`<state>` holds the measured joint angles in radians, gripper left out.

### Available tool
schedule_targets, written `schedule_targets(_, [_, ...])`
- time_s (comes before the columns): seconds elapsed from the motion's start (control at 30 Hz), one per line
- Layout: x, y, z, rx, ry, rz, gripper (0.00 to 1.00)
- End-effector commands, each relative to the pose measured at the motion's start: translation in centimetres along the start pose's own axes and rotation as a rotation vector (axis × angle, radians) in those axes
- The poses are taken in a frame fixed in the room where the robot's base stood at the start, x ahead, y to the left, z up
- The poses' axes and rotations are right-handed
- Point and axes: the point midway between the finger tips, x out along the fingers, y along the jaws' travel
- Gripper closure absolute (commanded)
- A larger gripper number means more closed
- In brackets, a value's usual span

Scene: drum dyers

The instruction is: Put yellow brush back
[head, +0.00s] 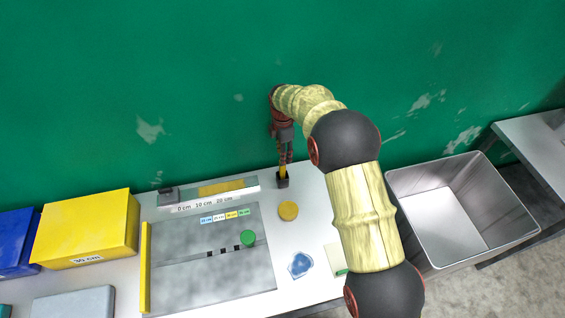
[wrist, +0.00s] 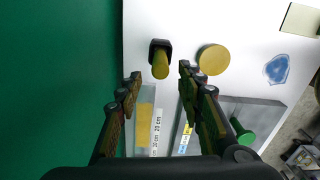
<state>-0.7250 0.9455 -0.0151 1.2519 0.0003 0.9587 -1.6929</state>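The yellow brush (wrist: 160,66) shows in the wrist view as a yellow handle rising from a dark square piece; I cannot tell if that piece is its bristle head or a holder. In the head view the brush (head: 283,173) stands upright near the back edge of the table, by the green wall. My gripper (head: 284,156) points down just above it. In the wrist view my gripper (wrist: 159,77) is open, with the handle beyond and roughly between the fingertips, apparently not gripped.
A yellow disc (head: 288,211) lies close in front of the brush. A grey board (head: 208,268) with a green knob (head: 248,238), a labelled ruler strip (head: 208,196), a yellow box (head: 88,229) and a blue patch (head: 301,264) share the table. A metal bin (head: 462,208) stands right.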

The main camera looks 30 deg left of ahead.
Motion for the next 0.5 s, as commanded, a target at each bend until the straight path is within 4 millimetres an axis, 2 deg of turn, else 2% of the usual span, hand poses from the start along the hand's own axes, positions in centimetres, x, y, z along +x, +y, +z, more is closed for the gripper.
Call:
schedule_targets(0.1, [-1.7,0.0,0.0,0.0,0.0,0.001,0.62])
schedule_targets(0.2, [-2.5,0.0,0.0,0.0,0.0,0.0,0.62])
schedule_targets(0.5, [-3.1,0.0,0.0,0.0,0.0,0.0,0.62])
